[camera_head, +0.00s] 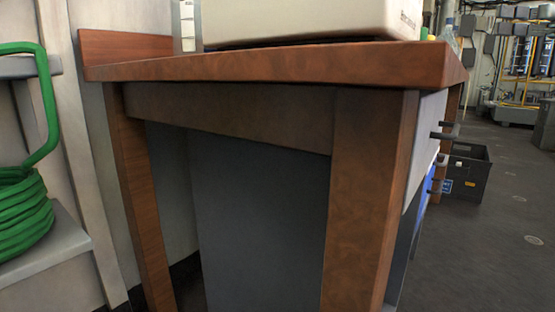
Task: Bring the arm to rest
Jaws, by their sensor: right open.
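Neither of my grippers shows in the head view, and no part of my arms can be made out. The view is filled by the end of a wooden workbench (270,66) with a brown top and thick wooden legs. A grey panel (260,210) closes the space under the bench top, behind the legs.
A cream-coloured box (300,18) stands on the bench. A green coiled hose (22,210) is at the left by the wall. Dark handles (445,132) stick out from the bench's right side. A dark crate (468,172) sits beyond. Grey floor (490,240) is open at right.

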